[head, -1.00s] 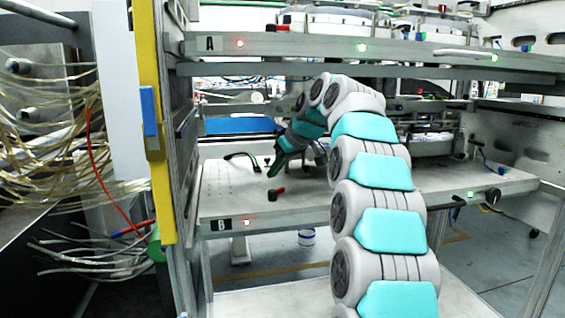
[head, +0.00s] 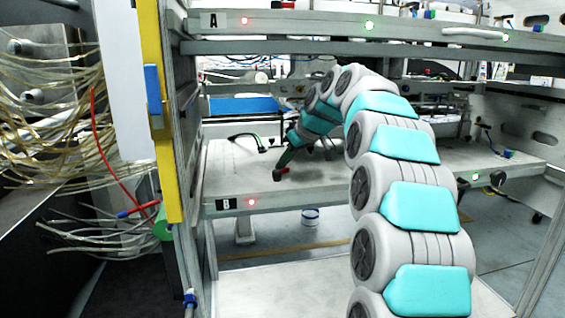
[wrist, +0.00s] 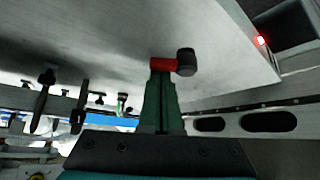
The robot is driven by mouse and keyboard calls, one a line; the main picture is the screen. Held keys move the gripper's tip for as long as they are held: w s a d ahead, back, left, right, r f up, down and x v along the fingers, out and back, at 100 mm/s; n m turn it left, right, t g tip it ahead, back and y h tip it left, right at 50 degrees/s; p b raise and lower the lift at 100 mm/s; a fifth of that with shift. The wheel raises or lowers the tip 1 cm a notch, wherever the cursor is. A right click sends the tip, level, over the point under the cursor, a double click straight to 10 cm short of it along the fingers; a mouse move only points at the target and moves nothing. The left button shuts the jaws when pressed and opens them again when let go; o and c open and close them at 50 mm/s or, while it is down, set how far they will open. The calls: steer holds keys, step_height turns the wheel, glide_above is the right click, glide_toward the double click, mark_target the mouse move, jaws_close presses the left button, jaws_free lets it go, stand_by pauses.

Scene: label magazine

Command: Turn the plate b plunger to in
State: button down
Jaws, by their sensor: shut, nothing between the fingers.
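Plate b (head: 320,182) is the lower grey plate, with a black and white B label (head: 226,204) and a lit red lamp (head: 251,202) on its front edge. Its plunger (head: 281,174) is a small red piece with a black knob, near the plate's front left. My gripper (head: 279,166) is shut and points down at the plunger, its tips at or almost on it. In the wrist view, the shut green fingers (wrist: 161,76) end at the red part of the plunger (wrist: 175,66), and the black knob sticks out to the right. I cannot tell whether they touch.
Plate A (head: 330,28) spans above my arm, with a red and a green lamp. A yellow post (head: 163,110) and tangled clear tubes (head: 40,130) stand at left. A green lamp (head: 474,177) is at right.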

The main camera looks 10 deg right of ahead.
steer(key=shift+s+d+m+h, duration=0.15)
steer(key=shift+m+h, duration=0.25)
steer(key=shift+m, duration=0.2)
steer(key=shift+s+d+m+t+h, duration=0.15)
steer(key=shift+m+t+h, duration=0.1)
steer(key=shift+m+h, duration=0.25)
steer(key=shift+s+a+m+t+h, duration=0.1)
steer(key=shift+m+t+h, duration=0.2)
steer(key=shift+m, duration=0.4)
steer(key=shift+s+d, duration=0.1)
steer(key=shift+s, duration=0.25)
steer(key=shift+w+a, duration=0.5)
steer(key=shift+w, duration=0.15)
steer(key=shift+w+p, duration=0.1)
steer(key=shift+p, duration=0.2)
